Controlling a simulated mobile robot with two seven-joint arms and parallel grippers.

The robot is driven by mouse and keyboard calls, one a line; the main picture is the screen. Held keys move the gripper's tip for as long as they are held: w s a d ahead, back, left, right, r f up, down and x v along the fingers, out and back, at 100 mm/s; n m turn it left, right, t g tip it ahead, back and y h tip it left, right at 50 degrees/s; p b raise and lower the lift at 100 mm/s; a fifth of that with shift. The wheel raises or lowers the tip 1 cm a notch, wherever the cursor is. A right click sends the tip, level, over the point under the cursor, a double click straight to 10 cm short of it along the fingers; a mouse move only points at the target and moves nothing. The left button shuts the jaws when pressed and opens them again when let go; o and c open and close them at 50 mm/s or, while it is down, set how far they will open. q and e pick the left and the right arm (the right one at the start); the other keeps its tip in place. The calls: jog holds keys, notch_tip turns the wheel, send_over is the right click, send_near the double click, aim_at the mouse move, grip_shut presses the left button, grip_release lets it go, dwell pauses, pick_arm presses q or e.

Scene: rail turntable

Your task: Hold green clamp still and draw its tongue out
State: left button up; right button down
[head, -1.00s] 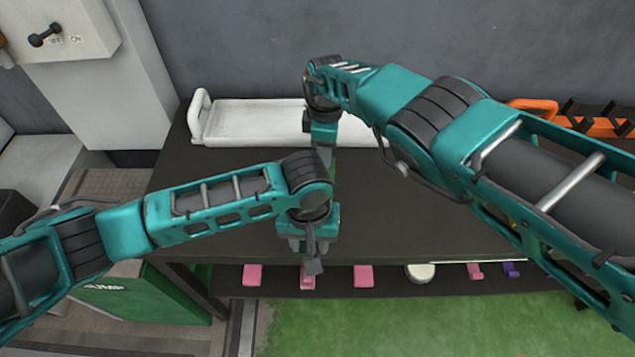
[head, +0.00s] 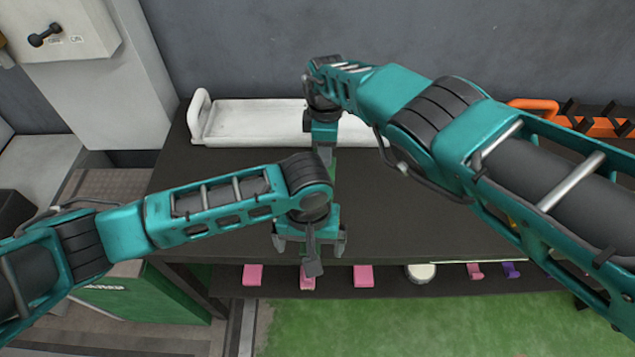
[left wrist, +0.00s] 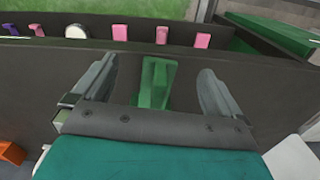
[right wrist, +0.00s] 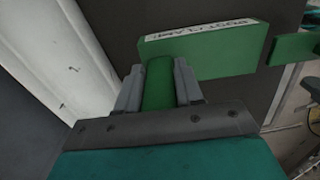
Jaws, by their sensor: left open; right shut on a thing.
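The green clamp's body (right wrist: 205,52), with a partly readable label ending in CLAMP, shows in the right wrist view. My right gripper (right wrist: 159,72) is shut on its green grip; in the head view this gripper (head: 323,140) is above the table, and the clamp is mostly hidden by my arms. A separate green piece (right wrist: 293,48), apparently the tongue, lies right of the body with a gap between. In the left wrist view a green piece (left wrist: 155,82) stands between the spread fingers of my left gripper (left wrist: 160,72), touching neither. That gripper (head: 310,243) is open in the head view.
The dark table (head: 400,225) has bare room to the right of my grippers. A white tray (head: 250,122) lies at the back. Pink pieces (head: 363,276) and a white round thing (head: 420,272) sit on a lower front ledge. An orange rack (head: 600,127) is at the right.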

pick_arm(q)
jog(key=shift+r, duration=0.1)
jog(key=shift+r, duration=3.95)
pick_arm(e)
jog(key=c, duration=0.6)
grip_release()
jog(key=shift+c, duration=0.2)
